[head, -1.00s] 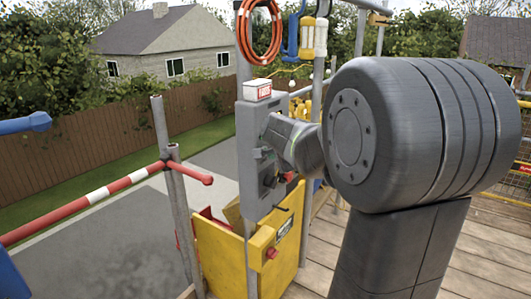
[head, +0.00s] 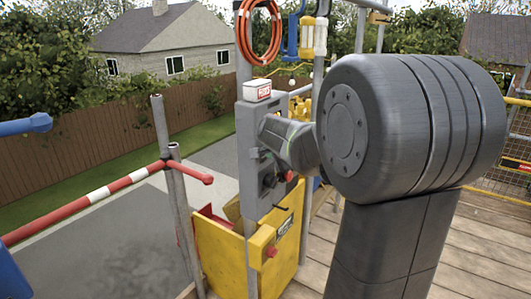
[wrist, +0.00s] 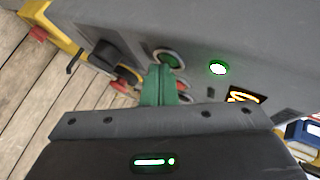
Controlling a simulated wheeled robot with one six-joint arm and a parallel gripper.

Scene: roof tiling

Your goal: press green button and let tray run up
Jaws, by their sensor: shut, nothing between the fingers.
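The grey control box (head: 250,165) stands on a pole in the head view. In the wrist view its face (wrist: 255,45) carries a round button with a metal ring (wrist: 170,56), dark green inside, and a brightly lit green light (wrist: 218,67) to its right. My gripper (wrist: 162,72) has green fingers shut together, with nothing between them. Their tips are at the lower edge of the ringed button and partly cover it. I cannot tell whether they touch it. A yellow tray-like container (head: 215,250) with red pieces in it stands below the box.
A black knob (wrist: 106,54) and red buttons (wrist: 124,82) sit left of my fingers. A yellow box (head: 260,247) with a red button is below. A red-and-white rail (head: 98,193) runs at left, an orange hose coil (head: 259,30) hangs above, and wooden planks (head: 460,255) lie at right.

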